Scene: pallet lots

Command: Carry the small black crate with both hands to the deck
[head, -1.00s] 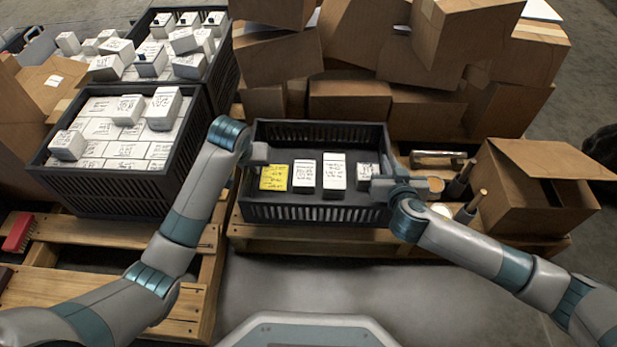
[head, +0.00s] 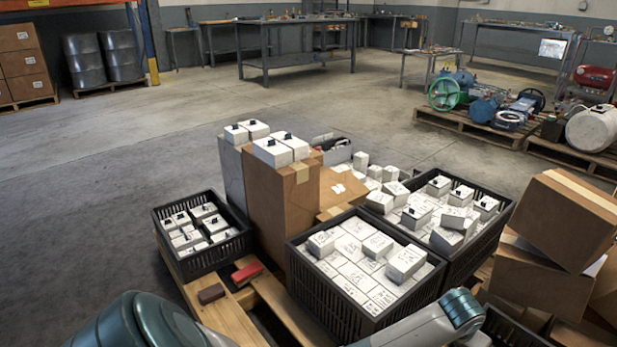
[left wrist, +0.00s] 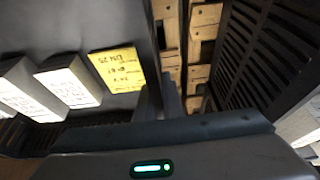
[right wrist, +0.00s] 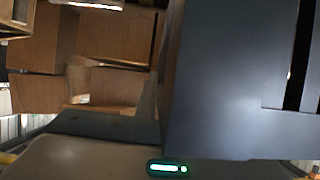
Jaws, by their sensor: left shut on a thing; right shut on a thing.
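The small black crate holds a yellow labelled box (left wrist: 117,68) and white labelled boxes (left wrist: 68,85) in the left wrist view. My left gripper (left wrist: 160,92) is shut on the crate's side wall (left wrist: 148,45), close beside the yellow box. In the right wrist view my right gripper (right wrist: 158,105) is shut on the crate; its dark slotted wall (right wrist: 230,75) fills the right side. The head view is turned away, and neither gripper shows there. In it a wooden pallet deck (head: 215,312) lies at the lower left.
Large black crates (head: 345,295) of white boxes stand on the pallet, with a tall carton (head: 280,205) behind. Another black crate (head: 205,258) stands left. A red brush (head: 247,273) and brown block (head: 211,293) lie on the slats. Cartons (head: 565,225) are stacked right. Open floor (head: 90,210) lies left.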

